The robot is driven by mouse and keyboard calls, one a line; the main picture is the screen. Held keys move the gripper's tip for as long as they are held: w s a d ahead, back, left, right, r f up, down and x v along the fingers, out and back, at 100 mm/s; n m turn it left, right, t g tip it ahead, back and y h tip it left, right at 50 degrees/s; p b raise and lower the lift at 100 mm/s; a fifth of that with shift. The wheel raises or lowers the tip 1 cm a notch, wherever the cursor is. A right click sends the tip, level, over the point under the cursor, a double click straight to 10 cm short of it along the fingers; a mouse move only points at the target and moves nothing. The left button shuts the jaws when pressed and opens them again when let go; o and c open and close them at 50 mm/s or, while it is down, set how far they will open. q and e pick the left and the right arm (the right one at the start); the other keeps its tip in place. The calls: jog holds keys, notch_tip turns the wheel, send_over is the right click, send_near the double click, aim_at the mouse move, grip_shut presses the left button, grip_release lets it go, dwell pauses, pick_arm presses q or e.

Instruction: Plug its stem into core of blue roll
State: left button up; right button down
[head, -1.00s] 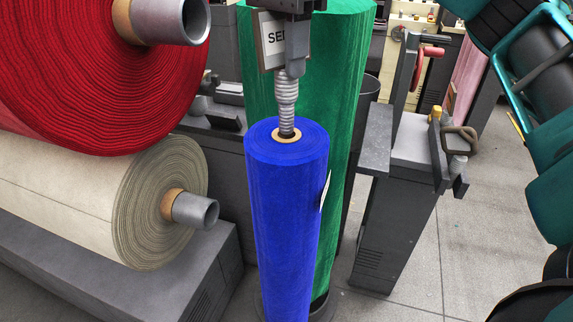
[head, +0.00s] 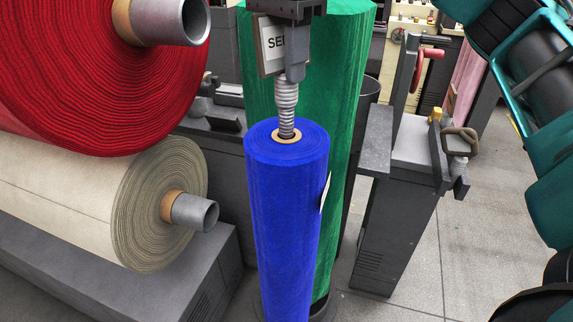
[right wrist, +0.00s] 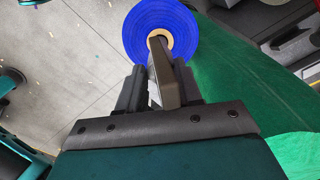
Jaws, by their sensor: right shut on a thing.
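The blue roll (head: 286,215) stands upright on end, with a tan core ring (head: 276,137) around a dark hole in its top. My right gripper (head: 296,74) is above it, shut on a sign (head: 270,45) with a partly hidden face reading "SE". The sign's grey ribbed stem (head: 287,98) points down, nearly upright, and its lower end is in the core opening. How deep it sits is hidden. In the right wrist view, my gripper (right wrist: 163,45) reaches over the blue roll (right wrist: 138,22) and its core (right wrist: 168,38). My left gripper is out of view.
A tall green roll (head: 345,120) stands close behind the blue roll. A red roll (head: 70,70) and a cream roll (head: 80,195) lie at left, their core tubes sticking out toward it. A dark grey stand (head: 385,220) is at right. Grey floor (head: 470,240) is free beyond it.

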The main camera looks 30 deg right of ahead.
aim_at(285, 96)
jog(key=shift+f+b, duration=1.8)
jog(key=shift+f, duration=1)
dwell(1.9)
jog(key=c, duration=0.7)
grip_release()
jog(key=shift+c, duration=0.9)
jog(key=shift+c, duration=0.3)
jog(key=shift+c, duration=0.5)
jog(key=o, duration=0.6)
